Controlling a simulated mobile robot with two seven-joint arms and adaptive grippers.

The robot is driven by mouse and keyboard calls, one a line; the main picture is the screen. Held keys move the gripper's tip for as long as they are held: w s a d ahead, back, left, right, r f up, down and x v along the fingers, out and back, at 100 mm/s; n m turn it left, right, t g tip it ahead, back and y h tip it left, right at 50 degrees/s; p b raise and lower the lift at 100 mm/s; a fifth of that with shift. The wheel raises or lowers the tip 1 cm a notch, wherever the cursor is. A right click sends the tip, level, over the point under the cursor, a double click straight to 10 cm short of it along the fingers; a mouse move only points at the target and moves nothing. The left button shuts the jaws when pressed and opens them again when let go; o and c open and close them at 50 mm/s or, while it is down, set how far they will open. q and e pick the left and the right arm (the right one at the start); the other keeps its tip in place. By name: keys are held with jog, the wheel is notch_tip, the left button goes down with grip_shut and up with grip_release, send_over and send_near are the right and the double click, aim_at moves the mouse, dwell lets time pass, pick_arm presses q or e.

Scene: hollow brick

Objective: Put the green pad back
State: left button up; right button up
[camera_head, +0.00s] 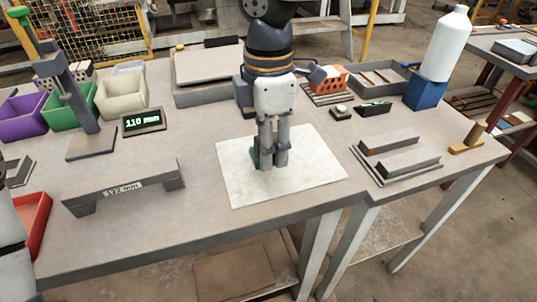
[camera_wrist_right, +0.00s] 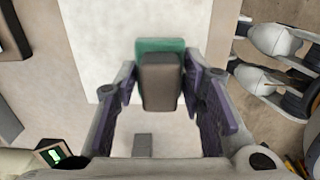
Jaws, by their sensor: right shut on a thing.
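The green pad (camera_wrist_right: 160,46) has a dark grey-brown block-shaped grip on it. My right gripper (camera_wrist_right: 160,78) is shut on that block, with a finger on each side in the wrist view. In the head view, my right gripper (camera_head: 270,164) points down over a white sheet (camera_head: 310,180). A sliver of the green pad (camera_head: 254,156) shows at its left; the rest is hidden behind the fingers. I cannot tell whether the pad touches the sheet. My left gripper is not in view; only part of my left arm shows at the left edge.
A grey bridge gauge (camera_head: 125,187), a 110 mm display (camera_head: 143,120) and a stand (camera_head: 90,145) stand left. Coloured bins (camera_head: 68,112) are behind. An orange hollow brick (camera_head: 328,78), a grey tray (camera_head: 408,70), a slotted fixture (camera_head: 400,158) and a white bottle (camera_head: 446,45) are right.

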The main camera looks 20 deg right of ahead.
jog(key=shift+w+f, duration=0.15)
jog(key=shift+f, duration=1.6)
jog(key=shift+f, duration=0.1)
jog(key=o, duration=1.1)
notch_tip(320, 180, up, 12)
jog(key=shift+r, duration=0.15)
